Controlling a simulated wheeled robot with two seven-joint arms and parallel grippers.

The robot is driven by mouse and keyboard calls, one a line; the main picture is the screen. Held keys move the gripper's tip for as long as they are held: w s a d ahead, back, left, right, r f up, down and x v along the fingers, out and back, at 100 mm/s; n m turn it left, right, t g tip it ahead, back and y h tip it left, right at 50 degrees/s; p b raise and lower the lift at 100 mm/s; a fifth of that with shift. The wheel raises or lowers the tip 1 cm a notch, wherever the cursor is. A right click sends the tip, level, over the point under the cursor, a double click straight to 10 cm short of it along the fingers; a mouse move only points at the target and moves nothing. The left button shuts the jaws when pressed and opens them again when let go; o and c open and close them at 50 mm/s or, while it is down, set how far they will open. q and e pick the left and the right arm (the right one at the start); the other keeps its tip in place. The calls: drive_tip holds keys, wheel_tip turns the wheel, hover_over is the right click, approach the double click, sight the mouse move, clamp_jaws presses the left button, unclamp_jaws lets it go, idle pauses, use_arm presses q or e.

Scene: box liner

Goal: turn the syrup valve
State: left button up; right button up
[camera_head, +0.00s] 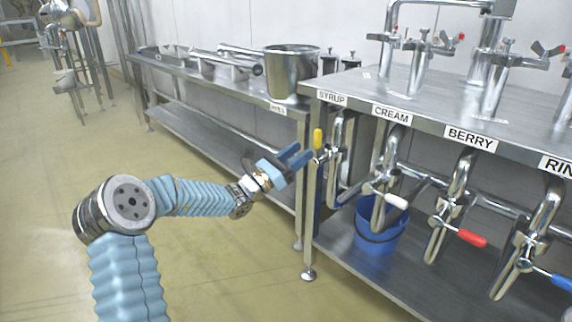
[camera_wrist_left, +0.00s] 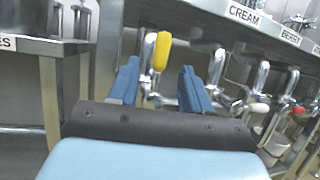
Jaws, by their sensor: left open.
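The syrup valve has a yellow handle (camera_head: 318,139) under the SYRUP label (camera_head: 332,98) at the left end of the bench. The handle points roughly upright. In the left wrist view the yellow handle (camera_wrist_left: 161,52) shows between and beyond my two blue fingers. My left gripper (camera_head: 298,157) is open and empty, just left of the handle in the head view. I cannot tell whether a finger touches the valve. The valve's lower pipe is partly hidden by my gripper in the wrist view. My right gripper is not in view.
To the right hang valves with white (camera_head: 396,201), red (camera_head: 472,238) and blue (camera_head: 562,283) handles. A blue bucket (camera_head: 377,240) stands on the lower shelf. A steel pot (camera_head: 291,72) sits on the bench behind. The floor (camera_head: 215,265) around my left arm is clear.

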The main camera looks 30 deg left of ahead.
use_arm(q)
drive_tip(key=v, duration=0.5)
drive_tip(key=shift+d, duration=0.1)
drive_tip(key=s+d+f+m+g+p, duration=0.1)
drive_tip(key=s+d+f+m+g, duration=0.35)
drive_tip(key=d+f+g, duration=0.4)
drive_tip(key=s+d+f+m+g+p, duration=0.1)
drive_tip(key=s+d+f+m+g, duration=0.35)
drive_tip(key=d+f, duration=0.7)
drive_tip(key=s+d+f+m+g+y+p, duration=0.1)
drive_tip(key=s+f+m+g+y, duration=0.4)
drive_tip(key=s+f+m, duration=1.4)
drive_tip(key=shift+s+f+g+y+p, duration=0.3)
drive_tip(key=shift+s+f+y+p, duration=0.4)
drive_tip(key=shift+s+y, duration=0.75)
drive_tip(key=shift+s+r, duration=0.1)
drive_tip(key=shift+r, duration=0.05)
